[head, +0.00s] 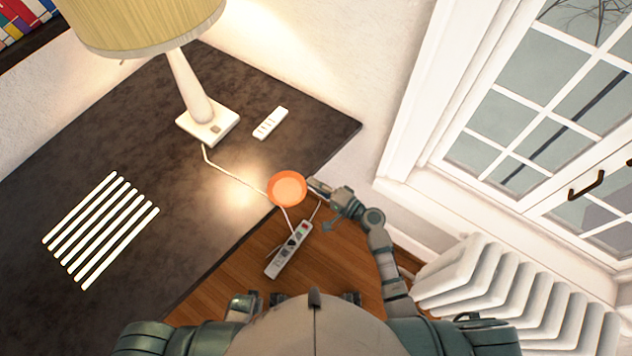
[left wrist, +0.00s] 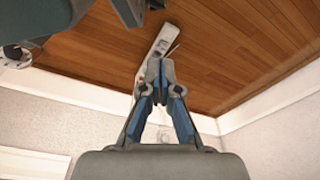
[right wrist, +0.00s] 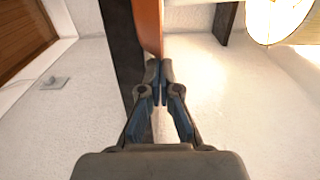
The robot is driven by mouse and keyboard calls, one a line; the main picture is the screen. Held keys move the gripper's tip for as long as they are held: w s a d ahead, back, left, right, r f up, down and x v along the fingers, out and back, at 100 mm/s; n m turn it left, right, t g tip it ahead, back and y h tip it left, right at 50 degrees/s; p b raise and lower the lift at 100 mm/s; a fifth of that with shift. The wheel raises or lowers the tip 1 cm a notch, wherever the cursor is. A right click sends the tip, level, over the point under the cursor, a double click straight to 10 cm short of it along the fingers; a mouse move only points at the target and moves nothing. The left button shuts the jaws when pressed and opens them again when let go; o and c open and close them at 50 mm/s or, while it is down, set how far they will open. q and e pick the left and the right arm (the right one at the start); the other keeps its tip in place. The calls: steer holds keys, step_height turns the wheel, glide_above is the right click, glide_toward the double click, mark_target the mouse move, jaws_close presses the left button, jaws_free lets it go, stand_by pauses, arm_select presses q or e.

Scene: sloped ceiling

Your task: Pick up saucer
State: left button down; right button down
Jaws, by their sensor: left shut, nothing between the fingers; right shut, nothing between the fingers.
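The orange saucer (head: 288,188) lies at the edge of the dark table, with a paler centre. In the right wrist view it shows edge-on as an orange strip (right wrist: 148,25) just beyond the fingertips. My right gripper (head: 312,183) is at the saucer's right rim. Its fingers (right wrist: 160,68) are shut and empty; whether they touch the rim I cannot tell. My left gripper (left wrist: 160,62) is shut and empty in the left wrist view, away from the saucer, with wooden floor and wall behind it.
A lamp (head: 190,90) stands on the dark table (head: 110,130), its white cord running toward the saucer. A white remote (head: 270,123) and several white slats (head: 100,230) lie there. A power strip (head: 290,250) is on the floor. A white radiator (head: 510,285) stands right.

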mark_target(302, 195)
steer(key=s+a, duration=0.3)
steer(key=a, duration=0.1)
steer(key=shift+s, duration=0.25)
steer(key=shift+s+a, duration=0.1)
steer(key=shift+a, duration=0.1)
